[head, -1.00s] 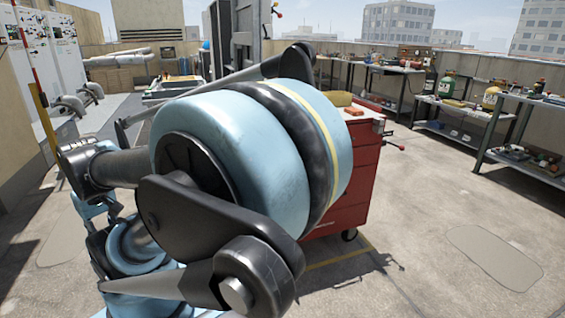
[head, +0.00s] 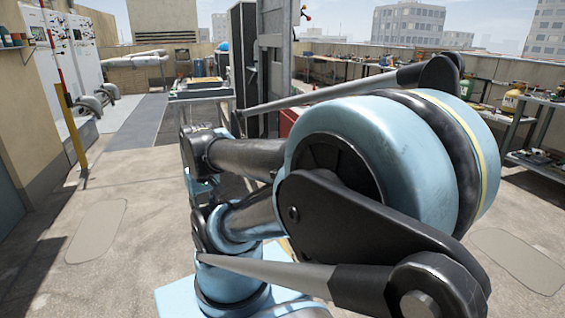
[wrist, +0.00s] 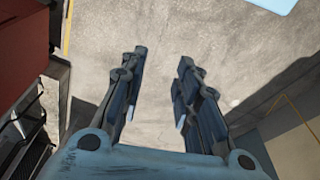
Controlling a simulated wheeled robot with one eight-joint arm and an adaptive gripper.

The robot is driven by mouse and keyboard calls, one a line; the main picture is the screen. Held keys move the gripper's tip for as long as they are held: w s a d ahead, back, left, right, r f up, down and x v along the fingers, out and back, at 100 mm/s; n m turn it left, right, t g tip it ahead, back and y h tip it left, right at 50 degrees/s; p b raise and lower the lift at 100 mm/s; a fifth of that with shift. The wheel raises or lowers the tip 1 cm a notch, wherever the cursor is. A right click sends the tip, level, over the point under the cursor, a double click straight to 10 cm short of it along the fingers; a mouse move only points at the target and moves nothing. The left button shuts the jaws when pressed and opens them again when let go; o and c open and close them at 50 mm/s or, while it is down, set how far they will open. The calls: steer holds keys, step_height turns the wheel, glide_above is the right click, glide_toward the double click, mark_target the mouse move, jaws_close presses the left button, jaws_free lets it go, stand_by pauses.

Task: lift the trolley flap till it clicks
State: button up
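The red trolley (head: 287,122) is almost wholly hidden behind my arm in the head view; only a red sliver shows. A red panel, apparently the trolley's side, fills the upper left corner of the wrist view (wrist: 22,40). I cannot make out the flap in either current view. My gripper (wrist: 163,56) is open and empty in the wrist view, its two fingers apart over bare concrete, to the right of the red panel. In the head view my gripper is not visible.
Workbenches with tools (head: 540,160) line the right wall. A tall dark cabinet frame (head: 262,70) stands at the back centre. A yellow post (head: 72,130) and white cabinets (head: 85,50) are at the left. Dark slatted gear (wrist: 22,135) lies left of my gripper. The left floor is clear.

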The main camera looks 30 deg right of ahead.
steer(key=w+d+r+g+h, duration=0.1)
steer(key=w+d+r+h, duration=0.3)
steer(key=w+d, duration=0.75)
steer(key=w+d+r+g+h, duration=0.1)
steer(key=w+d+r+h, duration=0.35)
steer(key=w+d, duration=0.75)
steer(key=w+d+f+m+g+h, duration=0.1)
steer(key=w+d+f+h, duration=0.15)
steer(key=w, duration=0.55)
steer(key=w+d+f+m+g+h, duration=0.1)
steer(key=w+d+f, duration=0.2)
steer(key=w, duration=0.5)
steer(key=w+d+f+m+g+h, duration=0.1)
steer(key=w+d+f+h, duration=0.2)
steer(key=f, duration=0.4)
steer(key=w+d+f+g, duration=0.1)
steer(key=w+d+f, duration=0.2)
steer(key=d+f, duration=0.25)
steer(key=x, duration=1.6)
steer(key=shift+s+d+f, duration=0.1)
steer(key=shift+d+f, duration=0.15)
steer(key=shift+d, duration=0.05)
